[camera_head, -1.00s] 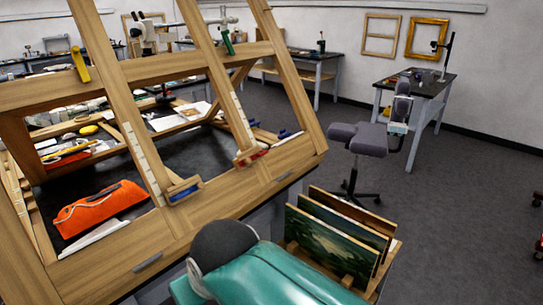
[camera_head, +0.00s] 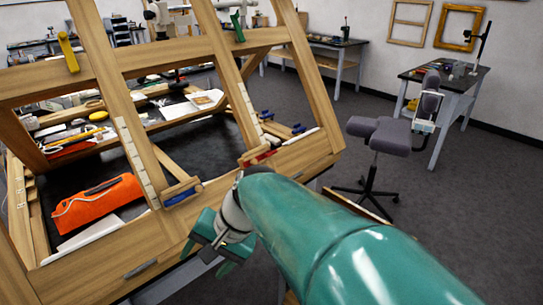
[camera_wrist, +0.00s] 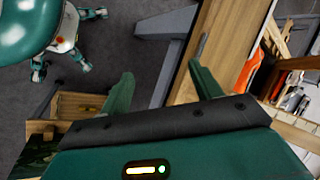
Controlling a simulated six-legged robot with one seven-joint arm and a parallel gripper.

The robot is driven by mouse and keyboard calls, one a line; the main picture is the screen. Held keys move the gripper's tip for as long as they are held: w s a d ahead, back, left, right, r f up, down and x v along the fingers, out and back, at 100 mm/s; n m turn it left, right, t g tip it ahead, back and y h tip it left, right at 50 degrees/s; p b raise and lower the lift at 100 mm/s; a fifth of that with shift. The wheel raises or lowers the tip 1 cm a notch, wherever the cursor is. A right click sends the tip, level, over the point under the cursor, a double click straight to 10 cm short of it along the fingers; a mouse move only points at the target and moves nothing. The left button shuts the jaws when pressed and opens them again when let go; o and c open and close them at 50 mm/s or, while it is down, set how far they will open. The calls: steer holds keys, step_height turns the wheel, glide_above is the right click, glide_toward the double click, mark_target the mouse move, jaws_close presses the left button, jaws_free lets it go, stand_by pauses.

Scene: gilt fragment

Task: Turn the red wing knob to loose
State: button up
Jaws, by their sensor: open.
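A small red piece (camera_head: 262,157), which looks like the red wing knob, sits on the wooden block low on the right sloping bar of the wooden frame (camera_head: 310,150). It is too small to tell how its wings are turned. My gripper (camera_head: 212,243) is left of and below it, in front of the frame's lower front beam, and apart from the red piece. In the wrist view my gripper (camera_wrist: 162,76) is open, with nothing between its two green fingers. The red piece cannot be made out in the wrist view.
A blue piece (camera_head: 182,197) sits on the left bar's block; a yellow handle (camera_head: 68,52) and a green one (camera_head: 237,25) are higher up. An orange bag (camera_head: 98,200) lies inside the frame. A stool (camera_head: 380,137) stands right, with open floor around it.

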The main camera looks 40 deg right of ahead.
steer(key=w+d+m+t+y, duration=0.3)
steer(key=w+d+m+t, duration=0.3)
steer(key=d+m, duration=0.45)
steer(key=m+t+h, duration=0.7)
steer(key=m+t, duration=0.1)
steer(key=m, duration=0.7)
glide_toward(270, 154)
steer(key=w, duration=0.8)
steer(key=shift+d+f, duration=0.25)
steer(key=shift+d, duration=0.1)
steer(key=shift+w, duration=0.15)
steer(key=c, duration=1)
